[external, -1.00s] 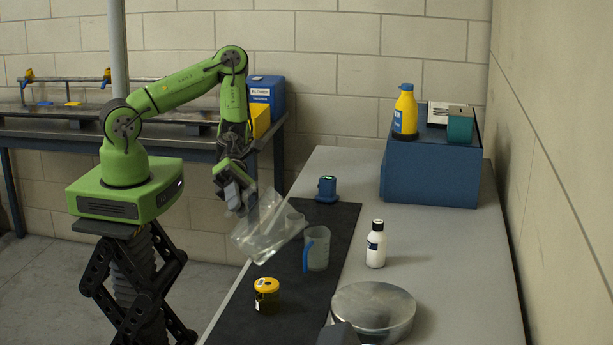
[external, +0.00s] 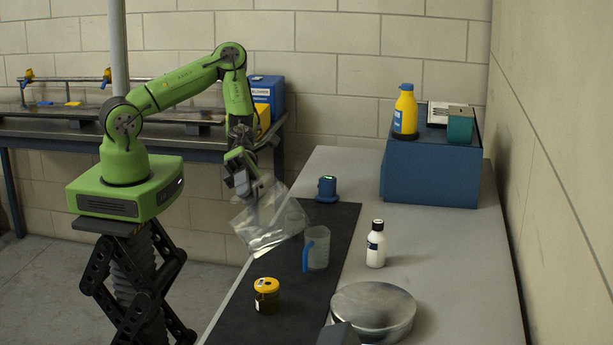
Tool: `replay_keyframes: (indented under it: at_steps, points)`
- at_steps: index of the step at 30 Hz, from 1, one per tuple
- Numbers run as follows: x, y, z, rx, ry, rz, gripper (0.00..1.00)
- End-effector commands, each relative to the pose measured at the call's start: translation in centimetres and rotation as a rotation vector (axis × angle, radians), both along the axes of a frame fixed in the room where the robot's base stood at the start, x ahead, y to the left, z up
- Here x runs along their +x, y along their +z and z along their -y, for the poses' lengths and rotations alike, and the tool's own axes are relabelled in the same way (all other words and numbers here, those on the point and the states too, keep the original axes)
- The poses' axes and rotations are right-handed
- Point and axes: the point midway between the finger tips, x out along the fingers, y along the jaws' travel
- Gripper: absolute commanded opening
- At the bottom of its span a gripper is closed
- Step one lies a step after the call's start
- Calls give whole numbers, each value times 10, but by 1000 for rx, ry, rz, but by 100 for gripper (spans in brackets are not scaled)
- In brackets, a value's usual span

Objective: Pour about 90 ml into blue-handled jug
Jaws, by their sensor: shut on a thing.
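The blue-handled jug (external: 319,249) stands upright on the black mat (external: 335,222), its blue handle facing left. It is translucent, and I cannot tell how much is in it. My gripper (external: 250,196) is shut on a clear, see-through container (external: 270,228). The container is held tilted above the mat's left edge, up and to the left of the jug. Its lower right part comes close to the jug's rim in the picture. I see no clear stream, and the level inside the container cannot be made out.
A yellow-lidded jar (external: 266,296) stands on the mat in front of the jug. A white bottle (external: 376,246) stands right of it, a round metal plate (external: 374,311) nearer. A small blue device (external: 327,190) is behind. A blue box (external: 430,172) carries a yellow bottle (external: 405,112).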

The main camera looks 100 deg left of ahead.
Motion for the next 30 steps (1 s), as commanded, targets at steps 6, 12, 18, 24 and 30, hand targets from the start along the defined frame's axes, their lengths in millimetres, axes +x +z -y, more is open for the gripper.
replay_keyframes:
  at_steps: [6,12,18,24,30]
  points:
    - [2,4,-1,-14,0,-15,0]
    - [4,7,-3,-28,1,-32,0]
    - [6,10,-4,-40,-1,-49,0]
    - [8,12,-6,-53,0,-66,0]
    - [10,15,-7,-66,-1,-83,0]
